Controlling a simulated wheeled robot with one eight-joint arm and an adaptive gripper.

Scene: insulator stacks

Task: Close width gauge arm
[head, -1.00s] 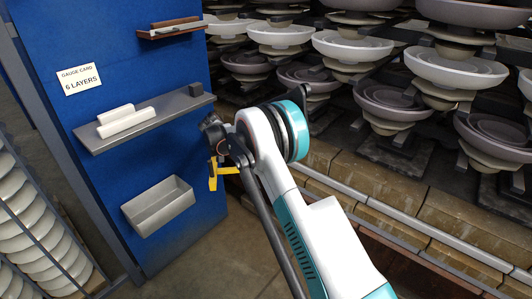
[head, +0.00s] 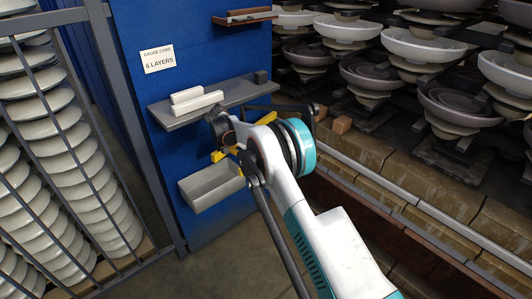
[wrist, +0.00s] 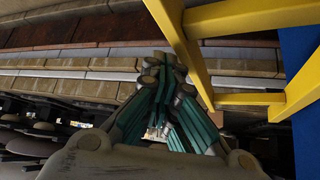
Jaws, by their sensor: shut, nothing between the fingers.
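A yellow frame, which looks like the width gauge (head: 224,153), shows beside the blue panel in the head view, partly hidden behind my arm. In the wrist view its yellow bars (wrist: 236,20) fill the upper right, with the blue panel at the far right edge. My gripper (wrist: 166,62) is shut and empty, its teal fingers together just left of the yellow bars. I cannot tell whether they touch. In the head view my gripper is hidden behind the arm's wrist. Which bar is the gauge's moving arm is not clear.
The blue panel (head: 170,70) carries a grey shelf (head: 185,118) with white blocks, a grey bin (head: 212,186) and a gauge card (head: 158,59). Insulator stacks (head: 455,105) stand at right above a brick ledge. A barred rack of white discs (head: 62,140) stands at left.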

